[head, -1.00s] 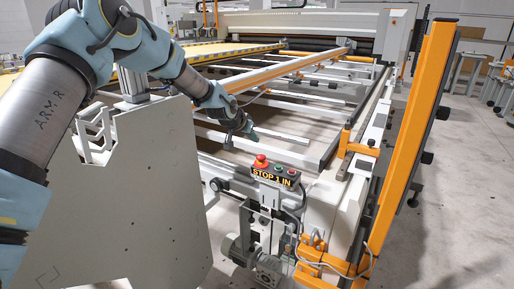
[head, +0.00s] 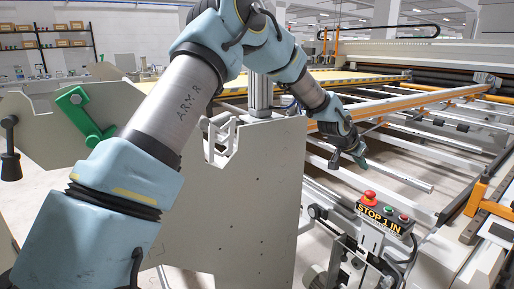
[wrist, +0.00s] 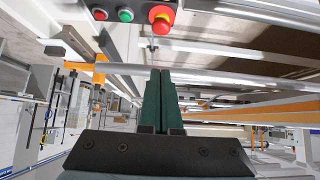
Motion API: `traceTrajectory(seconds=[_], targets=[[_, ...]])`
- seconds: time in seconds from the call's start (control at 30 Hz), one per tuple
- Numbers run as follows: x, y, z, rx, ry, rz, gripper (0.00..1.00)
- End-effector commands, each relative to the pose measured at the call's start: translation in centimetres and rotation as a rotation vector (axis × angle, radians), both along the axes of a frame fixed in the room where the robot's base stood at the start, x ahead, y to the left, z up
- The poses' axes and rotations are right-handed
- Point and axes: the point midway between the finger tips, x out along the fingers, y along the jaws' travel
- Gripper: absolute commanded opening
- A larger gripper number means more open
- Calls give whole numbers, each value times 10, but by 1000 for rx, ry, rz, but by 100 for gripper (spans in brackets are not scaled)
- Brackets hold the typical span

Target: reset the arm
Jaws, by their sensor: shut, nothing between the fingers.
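My gripper (head: 361,160) hangs at the end of my bent blue and grey arm, above the rails of the quilting gantry (head: 420,87). It is shut and empty. In the wrist view its two dark green fingers (wrist: 160,82) lie together, with nothing between them. In the head view the gripper is above and to the left of the control box (head: 384,213) marked "STOP 1 IN", apart from it. The box carries a red stop button (head: 370,197), which also shows at the top of the wrist view (wrist: 161,18).
A grey upright panel (head: 245,215) stands left of the control box. A green handle (head: 84,117) sits on another grey plate at the left. An orange bracket (head: 478,197) is at the right edge. Shelves with boxes (head: 65,43) stand far back left.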

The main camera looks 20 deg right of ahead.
Motion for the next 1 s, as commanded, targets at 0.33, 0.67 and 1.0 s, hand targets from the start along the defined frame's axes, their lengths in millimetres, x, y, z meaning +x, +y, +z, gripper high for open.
traceTrajectory(seconds=[0.33,0.67,1.0], targets=[[48,110,0,127,29,162,0],[72,351,0,337,169,559,0],[-16,559,0,439,414,1012,0]])
